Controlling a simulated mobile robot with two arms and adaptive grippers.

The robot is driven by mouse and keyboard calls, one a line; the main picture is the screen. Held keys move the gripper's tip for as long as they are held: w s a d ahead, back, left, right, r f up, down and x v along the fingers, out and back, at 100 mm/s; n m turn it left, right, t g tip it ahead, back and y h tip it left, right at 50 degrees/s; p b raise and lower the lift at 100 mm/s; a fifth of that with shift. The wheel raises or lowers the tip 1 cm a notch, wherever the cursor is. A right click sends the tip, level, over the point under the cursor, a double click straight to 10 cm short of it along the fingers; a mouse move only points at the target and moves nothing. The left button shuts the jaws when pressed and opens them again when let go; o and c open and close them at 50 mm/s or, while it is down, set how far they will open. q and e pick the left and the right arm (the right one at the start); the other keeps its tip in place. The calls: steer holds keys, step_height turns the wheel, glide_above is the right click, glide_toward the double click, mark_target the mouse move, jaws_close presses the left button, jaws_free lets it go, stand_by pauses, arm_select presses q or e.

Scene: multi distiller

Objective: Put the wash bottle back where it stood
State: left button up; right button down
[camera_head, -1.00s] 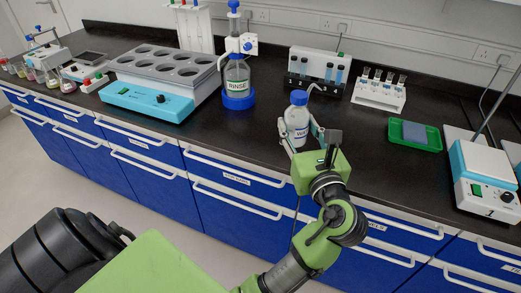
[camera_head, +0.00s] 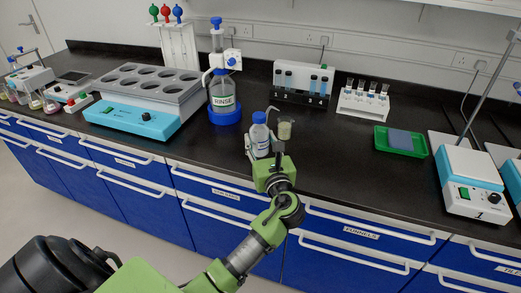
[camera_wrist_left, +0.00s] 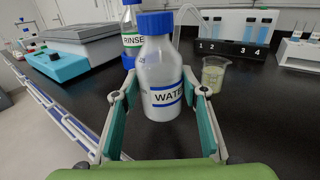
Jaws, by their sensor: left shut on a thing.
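The wash bottle (camera_head: 260,138) is white with a blue cap, a bent spout and a label that begins "WATE". My left gripper (camera_head: 263,150) is shut around its body from the near side. The bottle is upright over the black bench, and I cannot tell whether its base touches the top. In the left wrist view the bottle (camera_wrist_left: 160,75) stands between the two fingers of the left gripper (camera_wrist_left: 162,103). A small beaker (camera_head: 285,131) with pale greenish contents is just right of the bottle; it also shows in the wrist view (camera_wrist_left: 214,75). My right gripper is out of view.
The RINSE bottle (camera_head: 222,97) on a blue base (camera_head: 225,116) stands behind and left. A grey block with round wells (camera_head: 150,85) is further left. A numbered rack (camera_head: 303,82), a tube rack (camera_head: 363,101) and a green tray (camera_head: 401,143) lie right. Bench (camera_head: 330,150) right of the beaker is clear.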

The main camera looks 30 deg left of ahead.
mark_target(262, 152)
arm_select(q)
steer(key=shift+f, duration=1.55)
steer(key=shift+f, duration=0.15)
steer(key=o, duration=0.8)
steer(key=shift+o, duration=0.2)
steer(key=v, duration=1.2)
steer(key=shift+b, duration=0.45)
